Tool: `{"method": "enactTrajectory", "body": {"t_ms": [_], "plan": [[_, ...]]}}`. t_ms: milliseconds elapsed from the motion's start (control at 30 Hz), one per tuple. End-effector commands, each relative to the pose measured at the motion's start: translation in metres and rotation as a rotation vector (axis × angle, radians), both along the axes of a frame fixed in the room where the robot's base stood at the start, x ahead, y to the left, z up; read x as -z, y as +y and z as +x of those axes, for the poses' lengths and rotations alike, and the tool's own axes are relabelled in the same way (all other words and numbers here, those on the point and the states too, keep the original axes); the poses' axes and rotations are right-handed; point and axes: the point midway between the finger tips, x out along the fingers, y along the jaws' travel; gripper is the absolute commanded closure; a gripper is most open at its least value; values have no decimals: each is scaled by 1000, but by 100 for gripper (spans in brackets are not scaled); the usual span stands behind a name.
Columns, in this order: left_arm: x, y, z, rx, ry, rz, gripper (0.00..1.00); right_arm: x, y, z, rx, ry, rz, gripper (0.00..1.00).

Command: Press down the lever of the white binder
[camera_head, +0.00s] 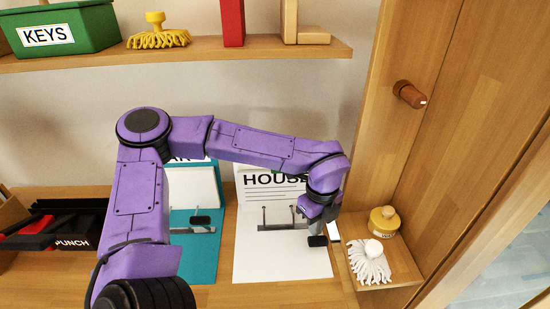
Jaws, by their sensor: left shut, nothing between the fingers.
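The white binder (281,263) lies open on the wooden surface, its upright cover marked "HOUSE". Its metal ring mechanism (275,227) crosses the inside page, with thin upright prongs. My left gripper (317,238) is shut with nothing in it, pointing down at the right end of this mechanism. The gripper hides much of that end, so I cannot tell the lever's exact position or whether the fingertips touch it. My right gripper is not in view.
A teal binder (206,259) lies open to the left, partly behind my arm. A black punch (70,228) is further left. A white mop head (369,264) and yellow-lidded jar (384,221) stand on the right. A shelf (180,56) runs above; a wooden cabinet side with a peg (408,94) bounds the right.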

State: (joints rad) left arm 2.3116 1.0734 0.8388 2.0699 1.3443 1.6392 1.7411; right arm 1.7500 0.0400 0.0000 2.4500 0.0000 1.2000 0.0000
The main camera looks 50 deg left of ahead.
Motion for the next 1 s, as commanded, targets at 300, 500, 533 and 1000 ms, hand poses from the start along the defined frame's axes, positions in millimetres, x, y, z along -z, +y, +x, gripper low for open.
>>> {"method": "enactTrajectory", "body": {"t_ms": [300, 500, 533, 1000], "plan": [[-2, -3, -1, 4, 1, -4, 100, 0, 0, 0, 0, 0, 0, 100], [3, -7, -4, 5, 1, -4, 100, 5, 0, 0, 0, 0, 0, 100], [3, -8, -5, 5, 1, -5, 100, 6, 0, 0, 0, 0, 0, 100], [14, -20, -15, 8, 2, -5, 100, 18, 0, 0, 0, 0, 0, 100]]}}
